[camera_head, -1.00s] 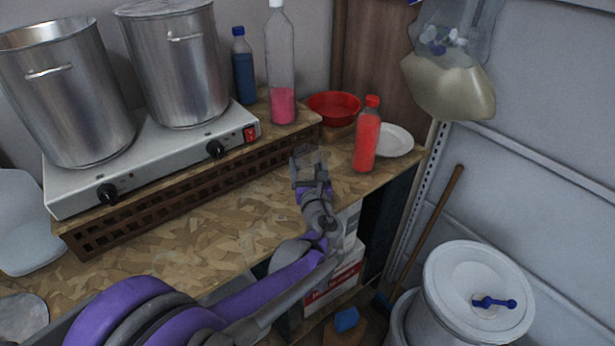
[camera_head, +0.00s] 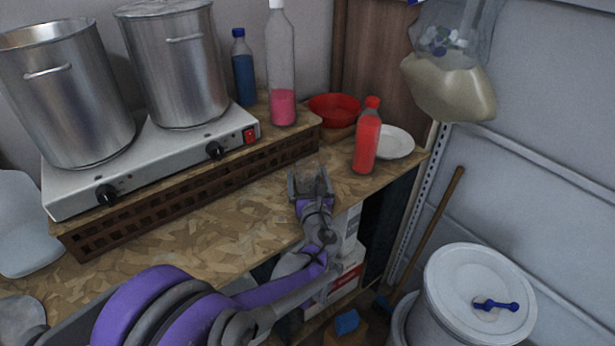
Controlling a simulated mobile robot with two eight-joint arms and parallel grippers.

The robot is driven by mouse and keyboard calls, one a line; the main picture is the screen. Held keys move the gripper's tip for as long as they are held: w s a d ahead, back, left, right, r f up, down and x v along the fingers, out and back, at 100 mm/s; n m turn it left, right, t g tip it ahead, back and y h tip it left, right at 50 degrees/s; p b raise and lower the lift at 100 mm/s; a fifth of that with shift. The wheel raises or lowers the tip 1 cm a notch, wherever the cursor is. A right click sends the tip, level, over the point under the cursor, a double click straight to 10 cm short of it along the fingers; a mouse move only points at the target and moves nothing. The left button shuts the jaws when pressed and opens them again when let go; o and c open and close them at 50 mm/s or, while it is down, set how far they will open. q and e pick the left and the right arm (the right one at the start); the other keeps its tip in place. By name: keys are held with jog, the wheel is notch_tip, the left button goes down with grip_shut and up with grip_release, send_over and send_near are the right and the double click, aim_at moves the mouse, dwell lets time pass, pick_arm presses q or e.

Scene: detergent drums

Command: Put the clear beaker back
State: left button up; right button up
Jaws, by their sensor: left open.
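My left gripper (camera_head: 310,184) is over the front right part of the wooden worktop, its fingers open and pointing toward the back. A faint see-through shape (camera_head: 310,177) shows between the fingers and looks like the clear beaker. Its outline blends with the grey fingers and the wood, so I cannot tell whether it touches them. My right gripper is not in view.
A red-capped bottle (camera_head: 367,140) stands right of the gripper, before a white plate (camera_head: 396,143) and a red bowl (camera_head: 335,105). A slatted shelf carries a hotplate with two steel pots (camera_head: 176,70), a blue bottle (camera_head: 243,70) and a pink-filled bottle (camera_head: 283,105).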

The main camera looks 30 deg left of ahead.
pick_arm(q)
jog(key=shift+s+r, duration=0.1)
jog(key=shift+r, duration=0.1)
jog(key=v, duration=1.2)
jog(key=shift+f, duration=0.15)
